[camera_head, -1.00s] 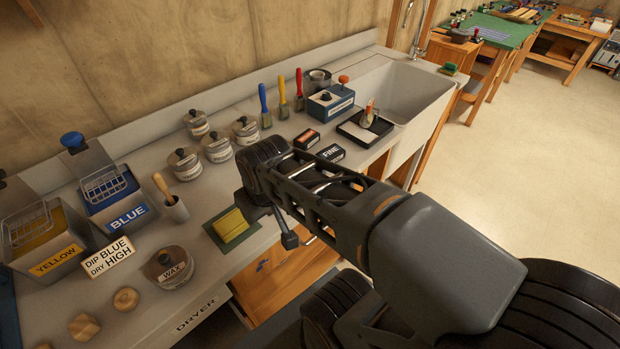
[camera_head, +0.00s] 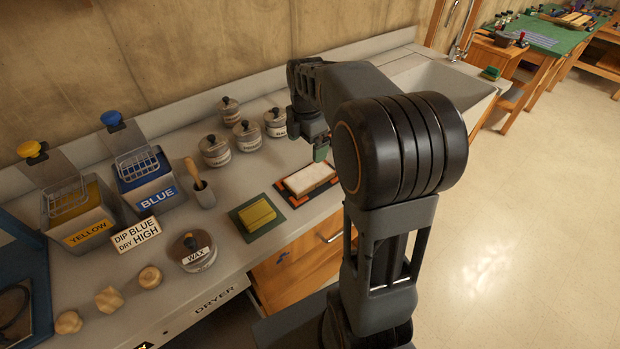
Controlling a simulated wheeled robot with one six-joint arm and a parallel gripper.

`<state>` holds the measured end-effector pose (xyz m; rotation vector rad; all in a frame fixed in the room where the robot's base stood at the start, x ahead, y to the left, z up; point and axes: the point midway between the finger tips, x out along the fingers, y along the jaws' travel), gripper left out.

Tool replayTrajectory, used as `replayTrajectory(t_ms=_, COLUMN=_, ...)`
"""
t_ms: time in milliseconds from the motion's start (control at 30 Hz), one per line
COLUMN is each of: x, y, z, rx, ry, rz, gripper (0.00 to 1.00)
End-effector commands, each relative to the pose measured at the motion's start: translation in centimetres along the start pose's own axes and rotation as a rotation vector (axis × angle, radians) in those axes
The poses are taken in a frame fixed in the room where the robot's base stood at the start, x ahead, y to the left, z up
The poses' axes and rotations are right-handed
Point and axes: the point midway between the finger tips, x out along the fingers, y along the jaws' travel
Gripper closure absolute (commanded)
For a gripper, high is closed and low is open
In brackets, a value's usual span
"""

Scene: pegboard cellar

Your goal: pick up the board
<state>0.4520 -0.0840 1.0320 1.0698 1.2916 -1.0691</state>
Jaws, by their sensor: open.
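No thing here is plainly marked as the board. A pale, flat rectangular block (camera_head: 310,178) lies on a dark mat with orange edges (camera_head: 291,203) at the counter's front edge; it may be the board, but I cannot tell. My gripper (camera_head: 320,154) points down just above and behind this block, near its far right end. It is open, with nothing seen in it. My arm hides the counter to the right of it.
A yellow block (camera_head: 258,212) lies on a green mat (camera_head: 240,225) to the left. Lidded tins (camera_head: 215,151) stand behind. A brush holder (camera_head: 203,195), WAX tin (camera_head: 196,253), blue bath (camera_head: 150,200) and yellow bath (camera_head: 85,236) stand further left. The sink (camera_head: 440,90) is at right.

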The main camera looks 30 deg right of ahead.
Motion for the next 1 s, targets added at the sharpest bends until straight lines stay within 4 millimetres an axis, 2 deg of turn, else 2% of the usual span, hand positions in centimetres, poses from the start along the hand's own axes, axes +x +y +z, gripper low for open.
replayTrajectory(t_ms=100, x=2.4, y=0.0, z=0.0, rx=-0.007, ry=0.002, rz=-0.005, gripper=0.00)
replayTrajectory(t_ms=300, x=5.5, y=-0.1, z=0.0, rx=-0.006, ry=0.001, rz=-0.004, gripper=0.00)
replayTrajectory(t_ms=633, x=7.6, y=-0.1, z=0.1, rx=-0.005, ry=0.001, rz=-0.002, gripper=0.00)
replayTrajectory(t_ms=900, x=11.2, y=-0.3, z=0.2, rx=-0.005, ry=0.002, rz=-0.004, gripper=0.00)
replayTrajectory(t_ms=1000, x=11.9, y=-0.3, z=0.2, rx=-0.005, ry=0.001, rz=-0.002, gripper=0.00)
